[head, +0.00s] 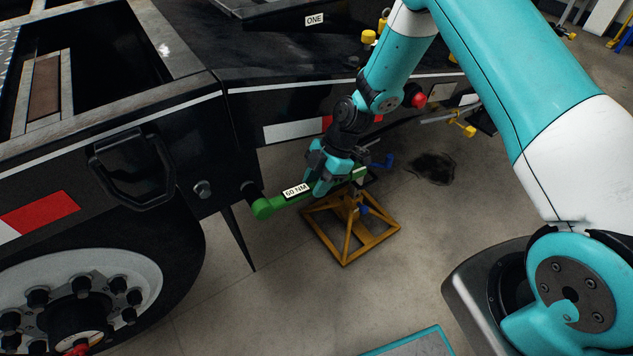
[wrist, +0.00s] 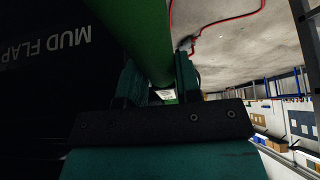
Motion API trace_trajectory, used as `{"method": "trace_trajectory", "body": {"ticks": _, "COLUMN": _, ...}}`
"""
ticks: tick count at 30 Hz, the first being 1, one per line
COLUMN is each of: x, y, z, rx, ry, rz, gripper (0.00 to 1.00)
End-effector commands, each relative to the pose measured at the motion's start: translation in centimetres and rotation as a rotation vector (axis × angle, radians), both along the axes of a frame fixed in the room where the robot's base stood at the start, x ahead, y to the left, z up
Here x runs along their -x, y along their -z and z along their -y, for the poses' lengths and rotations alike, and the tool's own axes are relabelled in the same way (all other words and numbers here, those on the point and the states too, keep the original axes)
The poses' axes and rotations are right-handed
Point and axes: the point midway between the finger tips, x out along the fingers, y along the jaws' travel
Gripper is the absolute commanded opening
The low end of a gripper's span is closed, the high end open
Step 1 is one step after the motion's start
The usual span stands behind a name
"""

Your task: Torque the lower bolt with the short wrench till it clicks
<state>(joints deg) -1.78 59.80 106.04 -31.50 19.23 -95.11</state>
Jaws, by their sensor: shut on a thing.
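A green wrench (head: 275,204) with a "60 NM" label is held in my gripper (head: 327,178). Its round head points left, close to a dark bolt (head: 250,188) on the black trailer frame. I cannot tell whether the head is seated on that bolt. Another bolt (head: 202,189), greyer, sticks out of the frame to its left. In the wrist view the green wrench (wrist: 140,35) runs between the two fingers of my gripper (wrist: 158,75), which are shut on it. The wrench's head is out of sight there.
A wheel (head: 80,290) and a loop handle (head: 133,165) are at left. Dark "MUD FLAP" panel (wrist: 50,60) fills the wrist view's left.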

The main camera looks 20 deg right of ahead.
Motion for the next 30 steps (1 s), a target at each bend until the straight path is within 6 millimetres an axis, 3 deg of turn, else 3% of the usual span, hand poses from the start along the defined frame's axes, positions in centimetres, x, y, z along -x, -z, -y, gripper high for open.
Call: {"method": "trace_trajectory", "body": {"ticks": 30, "x": 0.0, "y": 0.9, "z": -0.1, "rx": -0.070, "ry": 0.000, "rz": -0.020, "gripper": 0.00}}
